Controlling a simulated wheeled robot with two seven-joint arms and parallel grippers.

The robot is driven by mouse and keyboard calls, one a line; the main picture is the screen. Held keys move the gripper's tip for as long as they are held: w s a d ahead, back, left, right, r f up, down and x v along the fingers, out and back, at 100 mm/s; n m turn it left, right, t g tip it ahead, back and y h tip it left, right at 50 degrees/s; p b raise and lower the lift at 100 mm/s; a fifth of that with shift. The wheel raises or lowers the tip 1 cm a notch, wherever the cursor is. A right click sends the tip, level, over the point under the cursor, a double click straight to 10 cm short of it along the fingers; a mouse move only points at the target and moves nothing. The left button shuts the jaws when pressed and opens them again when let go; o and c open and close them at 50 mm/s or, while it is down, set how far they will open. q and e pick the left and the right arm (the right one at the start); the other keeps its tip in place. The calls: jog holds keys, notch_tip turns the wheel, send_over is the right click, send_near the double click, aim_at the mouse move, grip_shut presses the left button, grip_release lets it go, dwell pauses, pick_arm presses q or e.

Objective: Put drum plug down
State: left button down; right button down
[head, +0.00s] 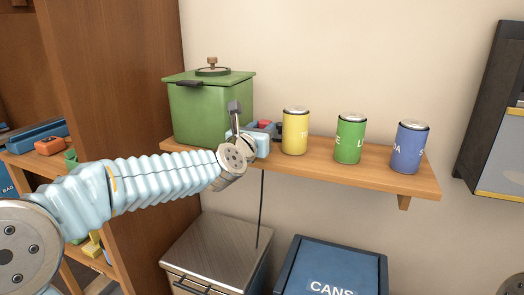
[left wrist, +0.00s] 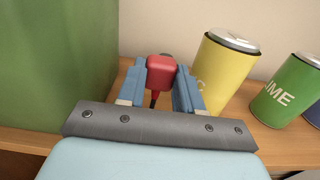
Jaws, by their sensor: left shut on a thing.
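The drum plug is a small red block (left wrist: 161,72) in the left wrist view, with a dark cord or stem below it. In the head view its red top (head: 265,124) shows between the fingers. My left gripper (head: 264,129) is shut on it at the wooden shelf (head: 375,177), between the green drum and the yellow can. In the left wrist view the two blue fingers (left wrist: 160,88) are on either side of the plug. I cannot tell whether the plug touches the shelf. My right gripper is not in view.
A green lidded drum (head: 210,112) stands left on the shelf. A yellow can (head: 295,132), a green can (head: 350,139) and a blue can (head: 408,147) stand to the right. A thin black cord (head: 261,205) hangs below. A blue CANS bin (head: 335,265) stands underneath.

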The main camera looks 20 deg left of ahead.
pick_arm(q)
notch_tip(320, 180, down, 4)
jog(key=shift+f+b, duration=0.2)
jog(key=shift+b, duration=0.15)
jog(key=c, duration=0.7)
grip_release()
jog(key=shift+c, duration=0.2)
